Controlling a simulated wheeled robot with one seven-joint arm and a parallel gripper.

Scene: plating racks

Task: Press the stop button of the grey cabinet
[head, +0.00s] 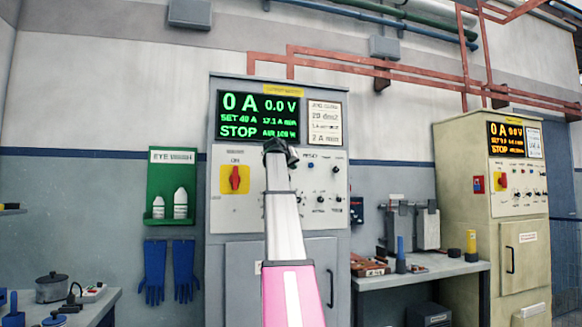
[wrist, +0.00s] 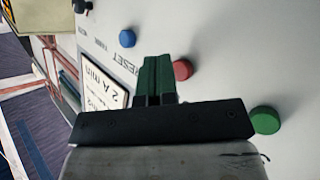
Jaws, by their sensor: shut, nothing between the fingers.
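The grey cabinet (head: 228,262) stands in the middle of the head view. Its display (head: 258,117) reads 0 A, 0.0 V and STOP. My gripper (head: 277,145) is in front of its panel, just below the display, and hides part of the buttons. In the wrist view my gripper (wrist: 155,75) is shut and empty, its green fingers together. A red button (wrist: 182,70) is close beside the fingers, on their right; I cannot tell if they touch. A green button (wrist: 265,120) is further right. A blue button (wrist: 127,38), near the word RESET, is at upper left.
A red rotary switch on yellow (head: 234,180) is left of my arm. A beige cabinet (head: 463,190) with similar controls stands right, beyond a bench (head: 425,272). A green eye-wash holder (head: 172,185) and blue gloves (head: 168,270) hang left.

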